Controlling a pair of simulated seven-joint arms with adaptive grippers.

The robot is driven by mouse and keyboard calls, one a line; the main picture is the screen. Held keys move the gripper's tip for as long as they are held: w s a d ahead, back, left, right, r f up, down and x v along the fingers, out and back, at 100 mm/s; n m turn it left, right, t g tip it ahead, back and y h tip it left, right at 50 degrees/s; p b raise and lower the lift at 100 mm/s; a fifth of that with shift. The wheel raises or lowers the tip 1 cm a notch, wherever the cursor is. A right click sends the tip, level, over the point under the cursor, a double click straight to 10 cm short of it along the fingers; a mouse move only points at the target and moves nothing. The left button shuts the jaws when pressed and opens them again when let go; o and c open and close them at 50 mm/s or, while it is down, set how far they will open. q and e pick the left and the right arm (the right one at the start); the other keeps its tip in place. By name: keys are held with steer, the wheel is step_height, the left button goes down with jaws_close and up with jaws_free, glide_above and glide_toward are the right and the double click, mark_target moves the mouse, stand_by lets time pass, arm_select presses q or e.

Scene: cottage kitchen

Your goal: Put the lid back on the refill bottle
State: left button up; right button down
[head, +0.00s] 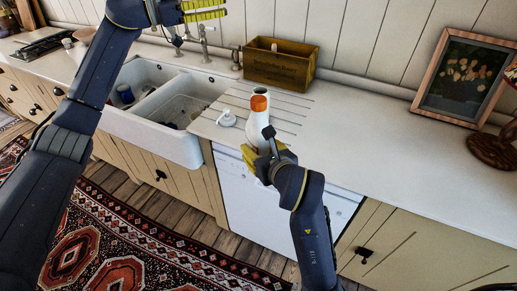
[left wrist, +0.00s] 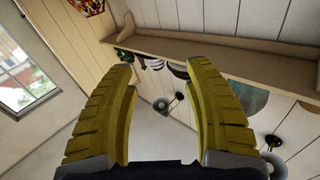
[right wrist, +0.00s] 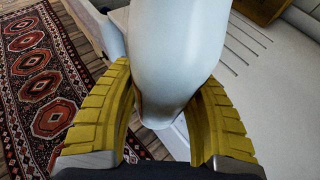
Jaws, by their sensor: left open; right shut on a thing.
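My right gripper (head: 265,158) is shut around the bottle's lower body, which fills the right wrist view (right wrist: 178,60) between the yellow fingers (right wrist: 170,115). A white lid (head: 227,118) with a spout lies on the counter just left of the bottle, apart from it. My left gripper (head: 204,10) is raised high at the top of the head view. It is open and empty in the left wrist view (left wrist: 160,100).
A double white sink (head: 165,100) with a few items in it lies left of the lid. A tap (head: 205,45) and a wooden box (head: 280,62) stand behind. A framed picture (head: 463,78) leans at the right. The counter right of the bottle (head: 365,125) is clear.

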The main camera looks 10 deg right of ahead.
arm_select(q)
steer(key=s+d+m+g+y, duration=0.2)
steer(key=s+d+g+y, duration=0.15)
steer(key=s+d, duration=0.45)
steer(key=n+y, duration=0.3)
steer(key=y, duration=1.2)
glide_above(259, 99)
steer(key=shift+g, duration=0.45)
steer(key=shift+f, duration=4.25)
steer(key=shift+f, duration=0.15)
steer(key=shift+f, duration=3.85)
